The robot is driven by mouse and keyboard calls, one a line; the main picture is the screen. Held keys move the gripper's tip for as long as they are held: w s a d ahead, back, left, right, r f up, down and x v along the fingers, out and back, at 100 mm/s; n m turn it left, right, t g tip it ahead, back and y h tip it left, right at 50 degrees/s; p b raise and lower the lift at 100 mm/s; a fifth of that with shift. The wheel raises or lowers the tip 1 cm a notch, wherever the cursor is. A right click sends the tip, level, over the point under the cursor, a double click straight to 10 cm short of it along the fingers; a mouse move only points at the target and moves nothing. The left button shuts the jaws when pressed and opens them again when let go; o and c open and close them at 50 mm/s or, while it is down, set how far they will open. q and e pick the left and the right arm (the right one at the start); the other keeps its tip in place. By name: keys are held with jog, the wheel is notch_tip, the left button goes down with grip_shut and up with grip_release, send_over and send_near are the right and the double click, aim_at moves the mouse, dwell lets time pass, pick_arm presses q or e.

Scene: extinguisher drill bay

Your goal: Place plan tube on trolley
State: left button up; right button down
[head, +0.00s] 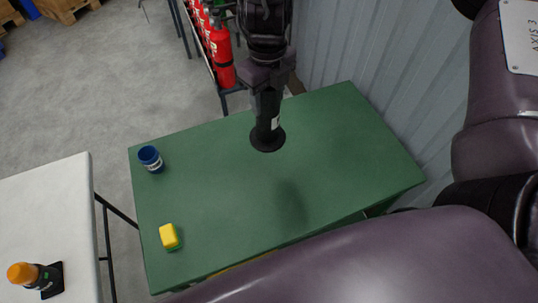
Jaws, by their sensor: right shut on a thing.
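The plan tube (266,115) is black with a small white label and a wide round black foot. It hangs roughly upright in front of the green trolley top (330,150), over its back middle part in the picture. My right gripper (268,80) is shut on its upper part, hiding some of it. A soft shadow lies on the green top, apart from the foot, so the tube appears to be above the surface. My left gripper is not in view.
On the green top stand a blue cup-like container (150,159) and a yellow-green sponge-like block (170,236), both at the left. A white table (60,200) holds an orange-capped bottle (40,277). Red extinguishers (221,55) and a corrugated wall (370,50) stand behind. The top's middle and right are clear.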

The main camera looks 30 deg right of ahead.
aim_at(268, 138)
jog(key=shift+w+f, duration=0.1)
jog(key=shift+f, duration=0.05)
notch_tip(268, 138, down, 15)
jog(key=shift+r+b, duration=0.15)
jog(key=shift+b, duration=1.05)
notch_tip(268, 138, down, 5)
jog(key=shift+r, duration=0.15)
jog(key=shift+b, duration=0.3)
jog(key=c, duration=0.7)
grip_release()
